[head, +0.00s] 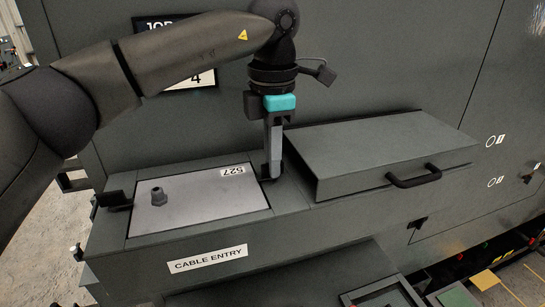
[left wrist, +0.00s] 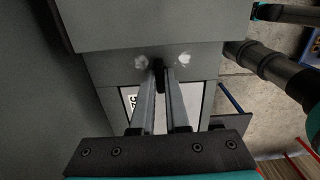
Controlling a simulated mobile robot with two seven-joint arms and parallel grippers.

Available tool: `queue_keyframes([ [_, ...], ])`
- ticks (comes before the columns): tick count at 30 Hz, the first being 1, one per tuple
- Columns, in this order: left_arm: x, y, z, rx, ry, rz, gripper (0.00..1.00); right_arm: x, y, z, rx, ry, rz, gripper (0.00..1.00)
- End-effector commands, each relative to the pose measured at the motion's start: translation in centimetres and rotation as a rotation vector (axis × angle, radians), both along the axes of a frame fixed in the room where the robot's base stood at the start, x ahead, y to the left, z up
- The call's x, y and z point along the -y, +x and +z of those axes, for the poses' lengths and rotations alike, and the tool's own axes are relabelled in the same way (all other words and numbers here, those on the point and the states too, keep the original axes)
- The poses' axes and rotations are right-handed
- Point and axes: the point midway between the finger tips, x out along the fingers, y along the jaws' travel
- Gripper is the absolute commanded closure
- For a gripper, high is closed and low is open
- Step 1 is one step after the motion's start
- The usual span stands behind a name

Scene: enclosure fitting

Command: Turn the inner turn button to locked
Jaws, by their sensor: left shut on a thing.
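The inner turn button is a small black piece at the right edge of a light grey plate (head: 205,205) labelled 527. My left gripper (head: 271,172) reaches down over that edge, and its fingers hide most of the button. In the left wrist view, my left gripper (left wrist: 161,74) is shut on the black turn button (left wrist: 159,68), which shows between the fingertips. I cannot tell its exact angle. A second black turn button (head: 114,199) sits at the plate's left edge. My right gripper is in neither view.
A closed grey box lid (head: 375,145) with a black handle (head: 414,177) rises just right of my left gripper. A CABLE ENTRY label (head: 208,258) is on the front face. The cabinet wall stands behind.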

Motion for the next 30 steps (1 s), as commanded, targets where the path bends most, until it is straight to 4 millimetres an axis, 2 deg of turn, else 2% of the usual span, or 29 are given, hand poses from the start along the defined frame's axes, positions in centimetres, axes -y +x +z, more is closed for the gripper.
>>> queue_keyframes([
  [2,0.0,0.0,0.1,0.003,-0.001,0.003,1.00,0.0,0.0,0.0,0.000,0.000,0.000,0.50],
  [3,0.0,0.0,0.1,0.003,-0.001,0.003,0.84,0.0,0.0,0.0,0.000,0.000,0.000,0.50],
  [10,0.0,0.0,0.1,0.001,-0.001,0.001,0.58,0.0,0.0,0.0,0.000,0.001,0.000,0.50],
  [20,0.0,0.1,0.4,0.002,0.000,0.000,0.57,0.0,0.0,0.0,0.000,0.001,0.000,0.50],
  [26,0.1,0.1,3.5,0.005,-0.002,-0.001,0.57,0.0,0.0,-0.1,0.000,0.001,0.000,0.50],
  [30,0.1,0.1,7.0,0.005,-0.002,0.001,0.57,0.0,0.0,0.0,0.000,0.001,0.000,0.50],
])
